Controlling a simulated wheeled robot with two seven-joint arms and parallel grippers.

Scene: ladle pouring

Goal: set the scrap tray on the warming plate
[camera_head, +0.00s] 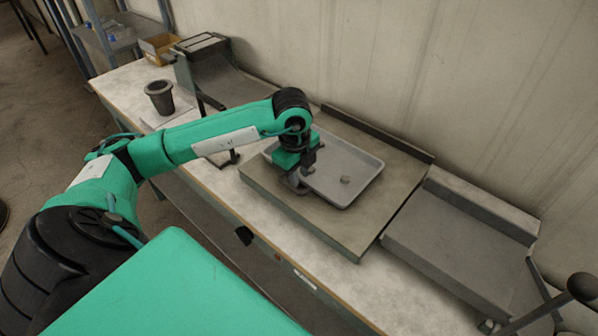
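My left gripper (298,183) points down at the tray's near left edge. Its fingers overlap the tray rim, and the arm hides the tray's left end. I cannot tell whether the fingers are closed on the rim. My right gripper is not in view.
A dark crucible-like cup (159,97) stands at the left of the long bench (125,78). A grey metal stand (215,72) is behind it. Another grey slab with a raised back (450,245) is at the right, beside a dark ball-ended lever (582,287). The wall runs behind.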

